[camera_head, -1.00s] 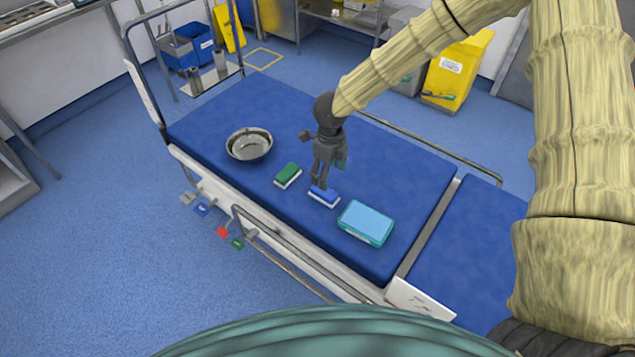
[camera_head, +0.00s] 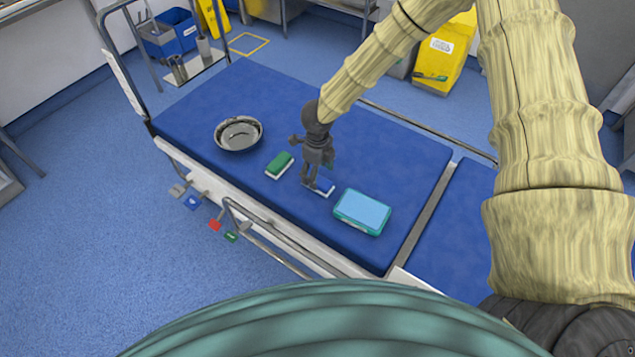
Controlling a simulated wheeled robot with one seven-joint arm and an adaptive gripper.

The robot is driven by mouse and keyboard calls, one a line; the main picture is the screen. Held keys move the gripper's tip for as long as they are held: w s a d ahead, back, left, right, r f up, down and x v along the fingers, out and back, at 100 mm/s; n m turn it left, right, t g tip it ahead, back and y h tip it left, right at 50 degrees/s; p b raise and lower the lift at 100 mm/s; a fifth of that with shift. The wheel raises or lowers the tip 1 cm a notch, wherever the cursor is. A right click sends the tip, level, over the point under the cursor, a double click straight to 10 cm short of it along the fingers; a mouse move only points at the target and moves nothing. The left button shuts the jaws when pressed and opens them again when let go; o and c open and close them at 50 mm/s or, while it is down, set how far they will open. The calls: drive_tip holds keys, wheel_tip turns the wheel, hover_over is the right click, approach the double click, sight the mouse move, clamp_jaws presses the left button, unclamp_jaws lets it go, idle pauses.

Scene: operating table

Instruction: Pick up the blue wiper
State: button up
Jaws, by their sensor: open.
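The blue wiper (camera_head: 325,187), a small block with a blue top and white base, lies on the blue operating table (camera_head: 250,95) between a green wiper and a teal box. My gripper (camera_head: 311,185) points down right at the blue wiper, with its fingers in front of the wiper's left part. The fingers are open, with a narrow gap showing. Part of the wiper is hidden behind them, and I cannot tell whether they touch it.
The green wiper (camera_head: 280,165) lies close on the left, and the teal box (camera_head: 362,211) close on the right. A metal bowl (camera_head: 239,133) stands further left. A rail (camera_head: 250,225) runs along the table's near side. The far middle of the table is clear.

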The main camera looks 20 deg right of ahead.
sight(318, 180)
drive_tip(key=shift+s+f, duration=0.2)
drive_tip(key=shift+f, duration=1.75)
drive_tip(key=c, duration=1.2)
drive_tip(key=shift+r, duration=0.55)
wheel_tip(318, 180, up, 2)
drive_tip(key=shift+r, duration=0.25)
drive_tip(key=s+a+b, duration=0.1)
drive_tip(key=s, duration=0.4)
drive_tip(key=s+a+r+b, duration=0.1)
drive_tip(key=s, duration=0.4)
drive_tip(key=s+a+b, duration=0.1)
drive_tip(key=s+b, duration=0.1)
drive_tip(key=s, duration=0.3)
drive_tip(key=shift+s+r, duration=0.25)
drive_tip(key=shift+s, duration=0.15)
